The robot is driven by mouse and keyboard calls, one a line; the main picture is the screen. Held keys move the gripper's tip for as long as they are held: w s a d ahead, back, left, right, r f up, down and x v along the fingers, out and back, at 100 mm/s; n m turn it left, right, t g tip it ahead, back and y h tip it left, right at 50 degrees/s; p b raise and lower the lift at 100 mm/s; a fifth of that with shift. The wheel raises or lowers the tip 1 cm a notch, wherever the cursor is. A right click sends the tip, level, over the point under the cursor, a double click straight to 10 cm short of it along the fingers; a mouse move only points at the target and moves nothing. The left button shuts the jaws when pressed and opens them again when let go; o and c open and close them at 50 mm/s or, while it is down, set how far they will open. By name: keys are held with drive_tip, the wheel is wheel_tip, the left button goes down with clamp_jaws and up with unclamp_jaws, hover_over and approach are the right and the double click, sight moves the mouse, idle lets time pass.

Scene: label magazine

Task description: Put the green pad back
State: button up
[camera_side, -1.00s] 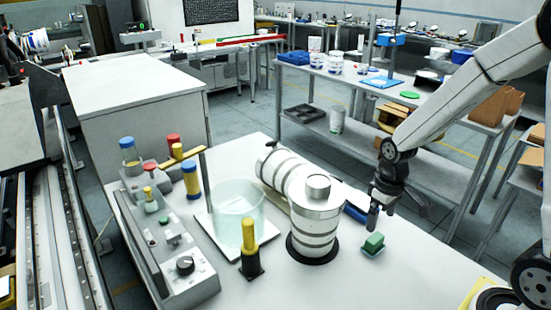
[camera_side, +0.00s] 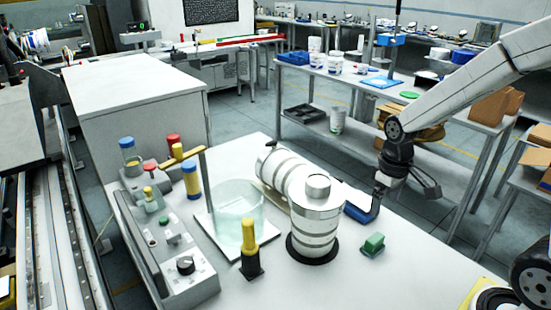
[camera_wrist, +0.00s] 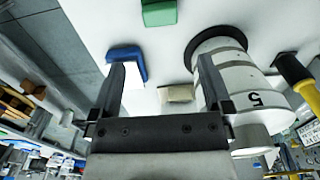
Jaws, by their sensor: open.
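The green pad (camera_side: 373,245) sits on the white bench top, right of the upright white cylinder. It also shows at the top edge of the wrist view (camera_wrist: 159,12), ahead of my fingers. My gripper (camera_side: 377,207) is open and empty, behind the green pad and apart from it. In the wrist view my two fingers (camera_wrist: 160,68) are spread, with bare bench and a small beige block (camera_wrist: 177,94) showing between them. A blue pad with a white part (camera_wrist: 125,62) lies near the left fingertip; it also shows beside my gripper in the side view (camera_side: 358,212).
A banded white cylinder (camera_side: 316,225) stands close left of my gripper, with another lying behind it. A yellow-topped black holder (camera_side: 250,250), a glass beaker (camera_side: 238,205) and a control box (camera_side: 180,270) stand further left.

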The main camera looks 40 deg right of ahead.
drive_tip(key=s+a+f+t, duration=0.2)
drive_tip(key=a, duration=0.5)
drive_tip(key=shift+s+f+t, duration=0.15)
drive_tip(key=shift+f+t, duration=0.15)
drive_tip(key=shift+f, duration=0.05)
idle(1.0)
